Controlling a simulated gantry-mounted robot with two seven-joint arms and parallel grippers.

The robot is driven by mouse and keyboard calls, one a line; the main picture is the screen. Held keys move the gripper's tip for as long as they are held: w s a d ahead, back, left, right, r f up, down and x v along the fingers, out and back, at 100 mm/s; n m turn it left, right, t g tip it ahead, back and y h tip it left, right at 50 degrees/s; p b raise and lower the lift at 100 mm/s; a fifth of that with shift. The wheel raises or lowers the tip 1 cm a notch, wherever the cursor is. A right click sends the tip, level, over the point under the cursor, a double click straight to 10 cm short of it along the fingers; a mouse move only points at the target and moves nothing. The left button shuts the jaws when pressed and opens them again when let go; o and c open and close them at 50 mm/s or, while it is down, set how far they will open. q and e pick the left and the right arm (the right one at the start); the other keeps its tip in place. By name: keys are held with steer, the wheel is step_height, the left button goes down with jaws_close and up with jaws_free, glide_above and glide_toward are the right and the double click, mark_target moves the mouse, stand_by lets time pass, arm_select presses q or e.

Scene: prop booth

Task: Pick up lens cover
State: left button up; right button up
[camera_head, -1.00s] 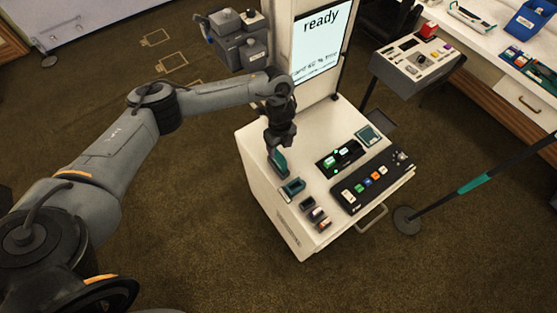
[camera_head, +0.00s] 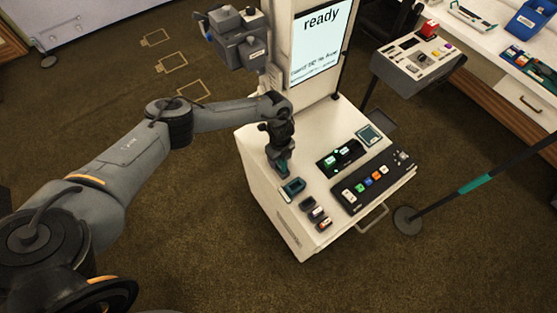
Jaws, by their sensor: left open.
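My left gripper (camera_head: 281,167) reaches down at the left side of the white cart top, its fingers pointing downward and open. A small dark teal piece (camera_head: 283,172), which may be the lens cover, shows at the fingertips; the fingers partly hide it, and I cannot tell whether they touch it. A dark tray-like holder with a teal inside (camera_head: 293,187) lies just in front of it on the cart top. My right gripper is not in view.
Small dark items (camera_head: 317,213) lie near the cart's front left edge. A black button panel (camera_head: 373,181) and a dark slotted block (camera_head: 341,158) are to the right. A lit screen (camera_head: 318,45) stands behind. A post (camera_head: 470,185) stands right of the cart.

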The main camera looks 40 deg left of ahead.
arm_select(q)
steer(key=c, duration=1.1)
steer(key=shift+r, duration=0.15)
